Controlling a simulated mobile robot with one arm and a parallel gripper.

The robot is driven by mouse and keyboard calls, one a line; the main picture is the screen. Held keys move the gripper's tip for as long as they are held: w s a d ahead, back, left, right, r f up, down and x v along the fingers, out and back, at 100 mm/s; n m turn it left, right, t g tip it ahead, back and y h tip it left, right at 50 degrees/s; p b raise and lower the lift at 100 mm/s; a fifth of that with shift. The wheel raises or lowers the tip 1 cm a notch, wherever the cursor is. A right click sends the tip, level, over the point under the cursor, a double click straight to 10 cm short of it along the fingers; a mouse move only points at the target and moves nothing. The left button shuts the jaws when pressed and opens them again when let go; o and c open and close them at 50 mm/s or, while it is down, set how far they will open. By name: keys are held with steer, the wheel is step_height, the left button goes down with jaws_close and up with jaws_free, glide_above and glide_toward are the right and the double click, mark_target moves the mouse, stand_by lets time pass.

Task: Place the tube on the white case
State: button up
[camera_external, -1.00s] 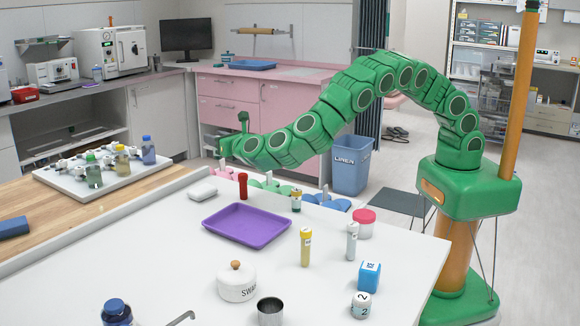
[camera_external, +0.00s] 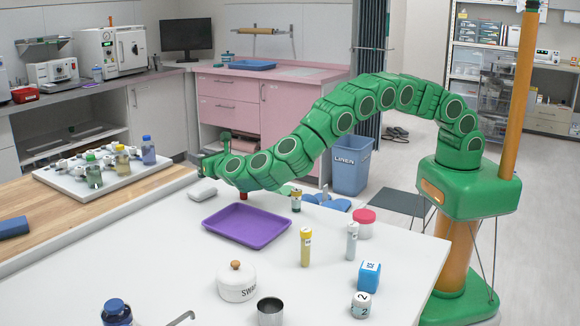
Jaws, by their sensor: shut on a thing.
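The red tube (camera_external: 243,196) stands on the white table behind the purple tray, and only its lower end shows below my arm. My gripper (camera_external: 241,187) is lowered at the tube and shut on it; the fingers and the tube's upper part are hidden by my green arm. The white case (camera_external: 202,190) is a small rounded box lying flat on the table, just left of the tube. Its top looks bare.
The purple tray (camera_external: 246,227) lies empty in front of the tube. A yellow-capped tube (camera_external: 305,247), a grey-capped tube (camera_external: 352,241) and a red-lidded jar (camera_external: 364,224) stand farther right. A white pot (camera_external: 237,284) is nearer.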

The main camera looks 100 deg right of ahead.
mark_target(201, 177)
steer(key=shift+w+f, duration=0.2)
steer(key=shift+f, duration=1.6)
steer(key=shift+f, duration=0.15)
steer(key=o, duration=1)
steer(key=shift+a+r, duration=0.1)
steer(key=shift+r, duration=0.1)
steer(key=v, duration=1.1)
steer(key=shift+s+a, duration=0.25)
steer(key=shift+s, duration=0.05)
steer(key=shift+o, duration=0.5)
